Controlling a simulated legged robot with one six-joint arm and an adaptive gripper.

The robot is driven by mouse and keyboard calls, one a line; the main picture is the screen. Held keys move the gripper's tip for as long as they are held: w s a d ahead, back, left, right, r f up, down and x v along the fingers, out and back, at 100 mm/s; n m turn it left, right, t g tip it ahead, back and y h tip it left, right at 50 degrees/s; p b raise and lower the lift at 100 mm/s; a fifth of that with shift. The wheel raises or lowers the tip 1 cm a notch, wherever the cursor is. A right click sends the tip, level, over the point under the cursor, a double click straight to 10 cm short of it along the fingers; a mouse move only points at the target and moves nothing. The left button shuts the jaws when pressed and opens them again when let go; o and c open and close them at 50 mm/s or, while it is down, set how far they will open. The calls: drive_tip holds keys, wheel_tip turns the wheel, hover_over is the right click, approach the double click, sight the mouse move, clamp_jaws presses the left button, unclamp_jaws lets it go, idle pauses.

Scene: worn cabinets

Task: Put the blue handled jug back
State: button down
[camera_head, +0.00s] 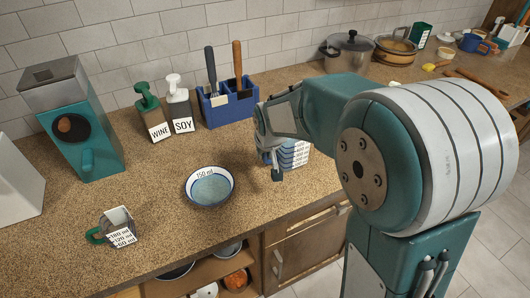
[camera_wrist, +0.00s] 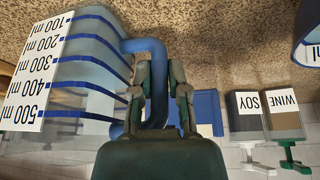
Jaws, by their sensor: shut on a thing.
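The blue handled jug (camera_head: 292,156) is clear with blue rings and a white scale label, near the counter's front edge in the head view. In the wrist view the jug (camera_wrist: 90,75) fills the left side, its scale reading up to 500 ml. My gripper (camera_head: 268,150) is at the jug's left side in the head view, partly covering it. In the wrist view my gripper (camera_wrist: 160,72) has its two fingers on either side of the blue handle (camera_wrist: 155,52), shut on it. I cannot tell whether the jug's base touches the counter.
A white bowl with a blue rim (camera_head: 209,186) marked 150 ml stands left of the jug. A small green-handled measuring cup (camera_head: 118,227) is farther left. Behind are wine (camera_head: 151,112) and soy (camera_head: 180,104) dispensers and a blue utensil holder (camera_head: 229,102). A pot (camera_head: 350,54) stands behind my arm.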

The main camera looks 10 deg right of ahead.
drive_tip(key=c, duration=0.6)
unclamp_jaws()
drive_tip(key=shift+c, duration=0.2)
drive_tip(key=v, duration=1.2)
drive_tip(key=s+d, duration=0.3)
drive_tip(key=s, duration=0.7)
drive_tip(key=s+d+m+t, duration=0.1)
drive_tip(key=s+d, duration=0.2)
drive_tip(key=s, duration=0.7)
drive_tip(key=shift+s+d+r+m, duration=0.3)
drive_tip(key=shift+s+d+r, duration=0.1)
drive_tip(key=shift+r, duration=0.1)
drive_tip(key=shift+w, duration=0.1)
